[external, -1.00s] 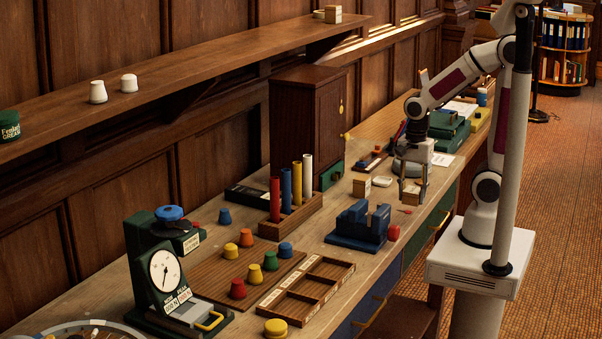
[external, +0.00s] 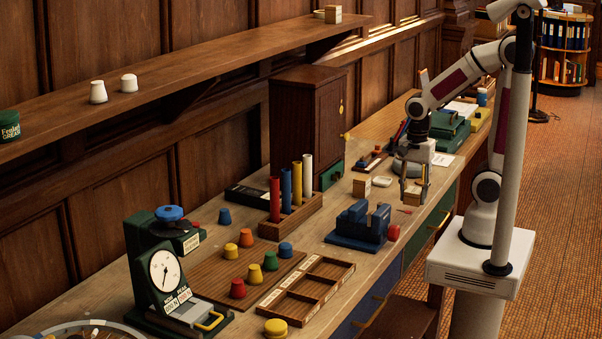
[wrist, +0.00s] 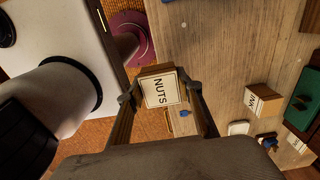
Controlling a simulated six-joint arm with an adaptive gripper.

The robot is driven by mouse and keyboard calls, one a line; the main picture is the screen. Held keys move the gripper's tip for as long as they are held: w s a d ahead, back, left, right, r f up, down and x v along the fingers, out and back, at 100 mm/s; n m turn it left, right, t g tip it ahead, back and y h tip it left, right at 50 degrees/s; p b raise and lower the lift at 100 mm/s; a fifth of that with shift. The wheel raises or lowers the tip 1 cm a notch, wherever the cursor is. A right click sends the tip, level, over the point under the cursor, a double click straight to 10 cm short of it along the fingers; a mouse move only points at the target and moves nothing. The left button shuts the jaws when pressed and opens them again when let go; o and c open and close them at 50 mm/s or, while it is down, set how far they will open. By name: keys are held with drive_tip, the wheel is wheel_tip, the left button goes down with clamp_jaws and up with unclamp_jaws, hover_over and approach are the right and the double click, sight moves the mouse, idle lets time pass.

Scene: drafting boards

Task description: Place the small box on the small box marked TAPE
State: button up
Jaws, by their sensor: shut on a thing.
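A second small wooden box (external: 361,186) sits on the bench to the left of my gripper. In the wrist view this box (wrist: 262,99) is at the right, with a pale label upside down that I cannot read surely. Another pale-labelled box (wrist: 298,145) shows in part at the lower right of the wrist view. I cannot make out the word TAPE on any box.
A white rounded item (external: 382,181) lies beside the bench box. A blue block (external: 358,225) and a red knob (external: 393,233) stand nearer the camera. A dark wooden cabinet (external: 307,125) stands behind, and green cases (external: 450,128) lie farther along the bench.

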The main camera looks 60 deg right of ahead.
drive_tip(key=shift+n, duration=1)
drive_tip(key=shift+w+r+n, duration=0.45)
drive_tip(key=shift+w+n, duration=0.3)
drive_tip(key=shift+n, duration=0.45)
drive_tip(key=w+f+n, duration=0.1)
drive_tip(key=w+n, duration=0.3)
drive_tip(key=w, duration=0.3)
drive_tip(key=w+f+n, duration=0.1)
drive_tip(key=w+n, duration=0.4)
drive_tip(key=w, duration=0.2)
drive_tip(key=w+d+f+n, duration=0.1)
drive_tip(key=w+n, duration=0.3)
drive_tip(key=w, duration=0.4)
drive_tip(key=shift+w+f+n, duration=0.1)
drive_tip(key=shift+f+n, duration=0.2)
drive_tip(key=shift+f, duration=0.05)
drive_tip(key=shift+d+f, duration=0.2)
drive_tip(key=shift+f, duration=0.45)
drive_tip(key=shift+r, duration=0.1)
